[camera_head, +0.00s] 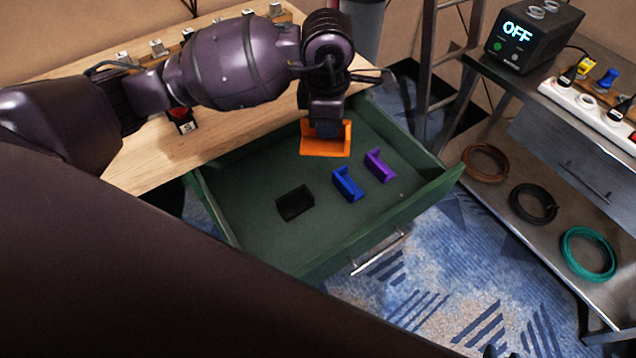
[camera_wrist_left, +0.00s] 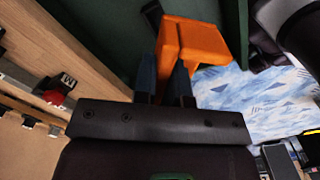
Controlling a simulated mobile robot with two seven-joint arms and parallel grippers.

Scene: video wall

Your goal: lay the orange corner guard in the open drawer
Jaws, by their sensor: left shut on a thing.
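The orange corner guard (camera_head: 326,147) is held by my left gripper (camera_head: 328,124) over the back part of the open green drawer (camera_head: 240,224). In the left wrist view the orange corner guard (camera_wrist_left: 192,42) sits between the two fingertips of my left gripper (camera_wrist_left: 164,80). I cannot tell whether the guard touches the drawer floor. A black corner guard (camera_head: 294,202), a blue one (camera_head: 348,184) and a purple one (camera_head: 379,165) lie in the drawer, in front of the orange one. My right gripper is not in view.
The wooden worktop (camera_head: 190,150) lies behind and left of the drawer, with small switches along it. A metal cart (camera_head: 540,160) stands at right, with coiled cables on its lower shelf and a box reading OFF (camera_head: 527,38) on top. The drawer's left part is clear.

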